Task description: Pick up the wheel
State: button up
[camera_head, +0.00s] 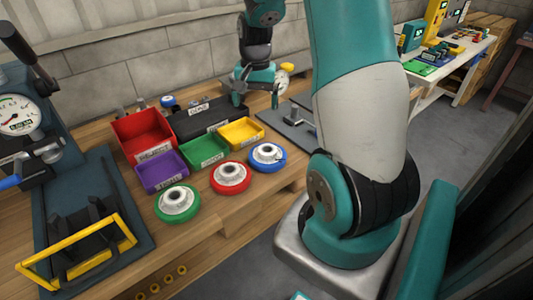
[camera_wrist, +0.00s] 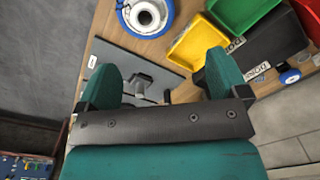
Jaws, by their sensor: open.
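Three wheels stand in a row on the wooden workbench in the head view: a green wheel (camera_head: 177,203), a red wheel (camera_head: 230,176) and a blue wheel (camera_head: 267,157), each with a pale metal hub. The blue wheel also shows at the top of the wrist view (camera_wrist: 145,14), partly cut off. My gripper (camera_head: 256,101) is above the back right of the bench, beyond the blue wheel. In the wrist view its two teal fingers (camera_wrist: 159,80) are wide apart with nothing between them. A grey plate (camera_wrist: 117,60) lies below them.
Red (camera_head: 143,133), purple (camera_head: 163,171), green (camera_head: 205,150) and yellow (camera_head: 241,133) bins stand behind the wheels. A gauge press (camera_head: 20,117) and a yellow-handled fixture (camera_head: 82,250) are at the left. A white table (camera_head: 450,62) stands at the far right.

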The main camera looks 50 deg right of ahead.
jog(key=s+d+f+m, duration=0.1)
jog(key=d+f+m, duration=0.1)
jog(key=d, duration=0.1)
jog(key=p, duration=0.2)
send_over(267, 147)
jog(key=a, duration=0.2)
notch_tip(267, 147, down, 10)
jog(key=shift+n, duration=0.3)
jog(key=shift+s+d+f+p, duration=0.15)
jog(key=shift+s+f+p, duration=0.05)
jog(key=shift+f, duration=0.9)
jog(key=shift+s+d+f+p, duration=0.15)
jog(key=shift+f+p, duration=0.1)
jog(key=shift+f, duration=0.8)
jog(key=shift+s+d+f+p, duration=0.1)
jog(key=shift+s+f+p, duration=0.1)
jog(key=shift+f, duration=0.9)
jog(key=c, duration=1.2)
jog(key=shift+r, duration=0.1)
jog(key=shift+c, duration=0.2)
